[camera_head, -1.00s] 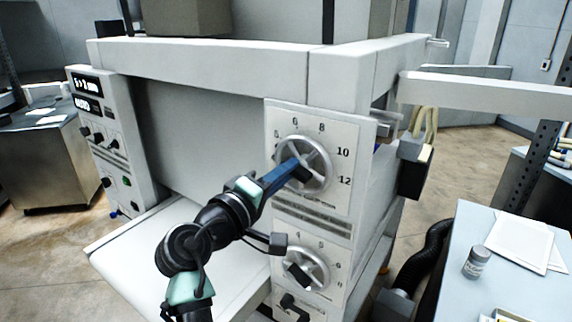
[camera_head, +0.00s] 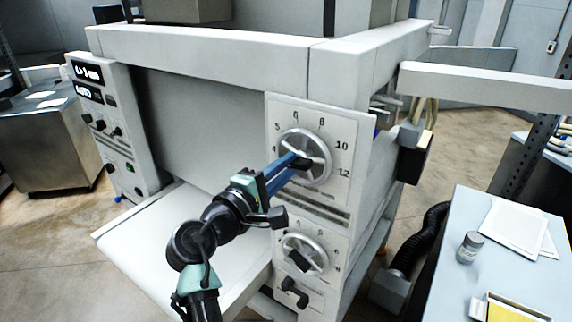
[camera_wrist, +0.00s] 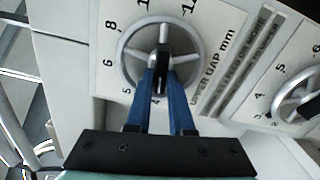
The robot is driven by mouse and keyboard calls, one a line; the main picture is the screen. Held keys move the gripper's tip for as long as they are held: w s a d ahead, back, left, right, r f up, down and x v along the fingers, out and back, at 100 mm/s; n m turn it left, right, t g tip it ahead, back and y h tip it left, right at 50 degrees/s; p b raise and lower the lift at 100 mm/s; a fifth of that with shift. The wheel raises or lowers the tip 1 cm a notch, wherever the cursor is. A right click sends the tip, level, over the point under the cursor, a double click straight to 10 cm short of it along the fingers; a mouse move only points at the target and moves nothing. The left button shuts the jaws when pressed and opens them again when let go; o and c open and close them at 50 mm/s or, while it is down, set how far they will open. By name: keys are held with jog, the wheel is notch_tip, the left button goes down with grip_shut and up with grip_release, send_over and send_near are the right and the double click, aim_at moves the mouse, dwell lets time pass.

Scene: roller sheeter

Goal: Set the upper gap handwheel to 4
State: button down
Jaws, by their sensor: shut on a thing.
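The upper gap handwheel (camera_head: 322,143) is a silver spoked wheel on a white dial plate on the machine's front. It also shows in the wrist view (camera_wrist: 126,52), by the printed words "UPPER GAP mm". My gripper (camera_head: 300,163) reaches it from the lower left. Its blue fingers (camera_wrist: 162,68) are shut on the dark grip (camera_wrist: 163,35) across the wheel's hub. In the wrist view this grip stands nearly upright, with 4 and 5 printed near the wheel's lower edge. The fingers hide part of the grip and rim, and I cannot read the exact setting.
A white feed table (camera_head: 185,240) juts out left of the dials. A blue-grey table (camera_head: 450,255) with a jar (camera_head: 470,247) stands right.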

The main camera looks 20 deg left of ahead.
dwell(0.3)
jog(key=c, duration=0.8)
grip_release()
jog(key=shift+s, duration=0.1)
jog(key=s+a+b, duration=0.2)
jog(key=s+b, duration=0.3)
jog(key=s, duration=0.7)
jog(key=shift+s+a, duration=0.25)
jog(key=shift+s, duration=0.05)
